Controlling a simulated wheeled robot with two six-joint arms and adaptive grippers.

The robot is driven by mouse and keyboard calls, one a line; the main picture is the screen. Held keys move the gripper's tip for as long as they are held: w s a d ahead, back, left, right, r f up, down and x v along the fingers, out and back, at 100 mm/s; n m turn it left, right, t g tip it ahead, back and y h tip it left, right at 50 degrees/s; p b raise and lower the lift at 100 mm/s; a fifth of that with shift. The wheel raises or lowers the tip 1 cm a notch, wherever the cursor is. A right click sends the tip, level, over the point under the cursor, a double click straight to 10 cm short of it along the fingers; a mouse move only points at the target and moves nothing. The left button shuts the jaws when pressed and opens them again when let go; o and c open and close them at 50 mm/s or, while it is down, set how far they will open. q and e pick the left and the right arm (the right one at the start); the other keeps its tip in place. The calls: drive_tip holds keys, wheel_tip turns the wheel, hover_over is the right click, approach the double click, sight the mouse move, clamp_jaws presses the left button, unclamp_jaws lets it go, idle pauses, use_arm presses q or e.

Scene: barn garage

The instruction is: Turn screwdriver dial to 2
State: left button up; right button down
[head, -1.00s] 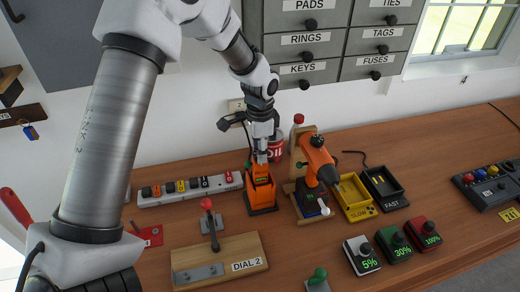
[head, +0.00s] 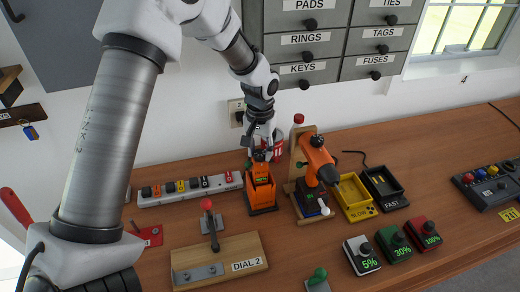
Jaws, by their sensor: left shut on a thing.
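An orange and black tool (head: 262,188), seemingly the screwdriver, stands upright at the back of the bench, with a small green display on it. My left gripper (head: 261,153) is directly above, its fingers pointing down and shut around the tool's top, where the dial seems to be. The fingers hide most of that top part, so the dial's setting cannot be read. My right gripper is out of view.
An orange drill (head: 318,164) stands close on the right, beside a yellow tray (head: 354,197) and a black tray (head: 384,187). A power strip (head: 190,190) lies left. Percent-marked boxes (head: 362,254) are at front right. The bench beyond the trays has free room.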

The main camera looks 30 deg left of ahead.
sight(260, 153)
use_arm(q)
drive_tip(key=n, duration=0.3)
drive_tip(key=shift+f+n, duration=0.1)
drive_tip(key=shift+n, duration=2.2)
drive_tip(key=o, duration=1.1)
drive_tip(key=shift+o, duration=0.3)
drive_tip(key=shift+w, duration=0.1)
wheel_tip(260, 153, up, 12)
